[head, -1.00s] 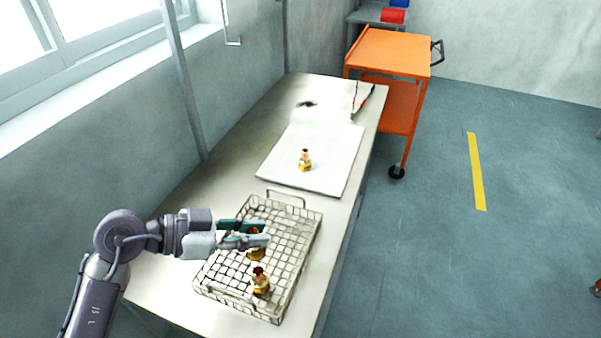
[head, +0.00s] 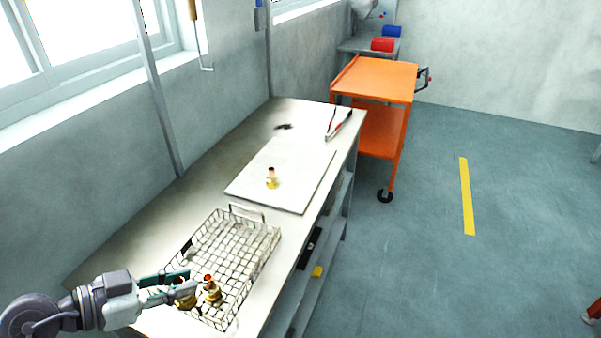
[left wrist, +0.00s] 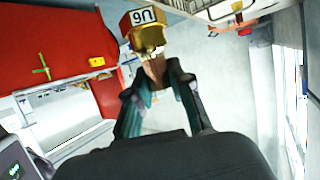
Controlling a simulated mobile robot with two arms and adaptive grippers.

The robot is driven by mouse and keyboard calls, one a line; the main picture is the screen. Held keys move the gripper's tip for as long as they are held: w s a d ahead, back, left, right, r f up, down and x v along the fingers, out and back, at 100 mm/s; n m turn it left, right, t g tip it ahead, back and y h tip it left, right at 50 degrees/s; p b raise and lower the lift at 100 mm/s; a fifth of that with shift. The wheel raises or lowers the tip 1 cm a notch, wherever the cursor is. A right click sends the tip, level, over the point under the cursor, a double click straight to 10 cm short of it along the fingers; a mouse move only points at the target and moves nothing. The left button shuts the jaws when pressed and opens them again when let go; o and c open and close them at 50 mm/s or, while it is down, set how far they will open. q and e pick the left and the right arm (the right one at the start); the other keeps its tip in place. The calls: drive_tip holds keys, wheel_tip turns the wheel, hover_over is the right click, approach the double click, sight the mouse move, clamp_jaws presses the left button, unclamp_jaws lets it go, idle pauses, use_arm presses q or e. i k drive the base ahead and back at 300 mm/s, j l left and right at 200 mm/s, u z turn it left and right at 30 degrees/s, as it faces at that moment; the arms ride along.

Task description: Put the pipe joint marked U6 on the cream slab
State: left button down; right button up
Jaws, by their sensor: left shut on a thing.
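My left gripper (head: 188,286) is shut on a brass and copper pipe joint (head: 184,302), partly hidden by the fingers in the head view. In the left wrist view this pipe joint (left wrist: 145,32) shows a white label reading U6, and the fingers (left wrist: 160,84) close on its copper end. The cream slab (head: 305,182) lies flat on the bench farther back, away from the gripper. Another pipe joint (head: 272,180) stands upright on the slab. My right gripper is not in view.
A wire mesh basket (head: 262,252) sits on the bench in front of the slab. Another pipe joint (head: 212,291) stands in its near part, close to the fingertips. Red-handled pliers (head: 338,125) lie behind the slab. An orange cart (head: 375,78) stands beyond the bench.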

sight(285, 168)
drive_tip(key=i+l+u, duration=0.15)
drive_tip(key=l, duration=0.55)
drive_tip(key=l+u, duration=0.1)
drive_tip(key=l, duration=0.55)
drive_tip(key=i+l, duration=0.1)
drive_tip(key=i, duration=0.35)
drive_tip(key=i+l+u, duration=0.15)
drive_tip(key=i, duration=0.3)
drive_tip(key=i+l, duration=0.1)
drive_tip(key=i, duration=0.35)
drive_tip(key=u, duration=0.05)
